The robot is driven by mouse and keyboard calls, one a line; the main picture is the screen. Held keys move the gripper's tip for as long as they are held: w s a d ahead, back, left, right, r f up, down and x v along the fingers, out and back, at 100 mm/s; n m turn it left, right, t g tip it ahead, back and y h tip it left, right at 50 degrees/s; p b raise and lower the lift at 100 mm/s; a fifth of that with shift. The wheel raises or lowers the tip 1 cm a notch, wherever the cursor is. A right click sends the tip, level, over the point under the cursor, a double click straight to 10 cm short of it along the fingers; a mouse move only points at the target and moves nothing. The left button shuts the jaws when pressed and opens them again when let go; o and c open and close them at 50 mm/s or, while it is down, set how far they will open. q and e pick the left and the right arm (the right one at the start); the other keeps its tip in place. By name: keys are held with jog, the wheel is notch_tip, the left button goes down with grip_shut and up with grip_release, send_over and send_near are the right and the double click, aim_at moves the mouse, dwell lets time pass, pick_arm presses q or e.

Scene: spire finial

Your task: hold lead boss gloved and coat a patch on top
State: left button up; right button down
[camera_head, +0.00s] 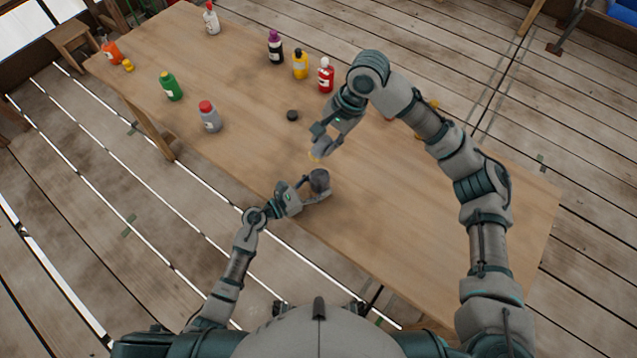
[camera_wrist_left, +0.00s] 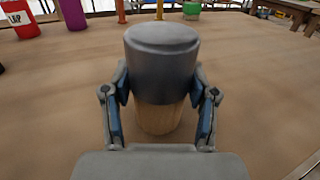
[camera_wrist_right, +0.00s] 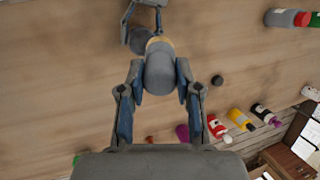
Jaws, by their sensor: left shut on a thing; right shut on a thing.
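The lead boss (camera_head: 319,180) is a dark grey cylinder near the table's front edge. In the left wrist view the boss (camera_wrist_left: 163,62) stands upright on a light wooden lower part (camera_wrist_left: 157,118). My left gripper (camera_wrist_left: 161,92) is shut around its sides, and its top is bare. My right gripper (camera_head: 323,143) is shut on a grey rounded applicator (camera_wrist_right: 160,74) with a yellowish tip. The tip (camera_head: 315,155) points down just above and beyond the boss, and they look apart. In the right wrist view the boss (camera_wrist_right: 138,40) shows beside the tip. No glove is distinguishable.
A small black cap (camera_head: 292,115) lies beyond my right gripper. A grey red-capped bottle (camera_head: 209,117), a green bottle (camera_head: 172,87), a yellow bottle (camera_head: 300,64) and a red bottle (camera_head: 326,76) stand farther back.

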aim_at(319, 151)
jog(key=f+h, duration=0.1)
jog(key=a+f+h, duration=0.1)
jog(key=f+h, duration=0.1)
jog(key=shift+a+f, duration=0.25)
jog(key=shift+f+h, duration=0.5)
jog(key=shift+f, duration=1.8)
jog(key=shift+f, duration=0.5)
jog(key=shift+w, duration=0.15)
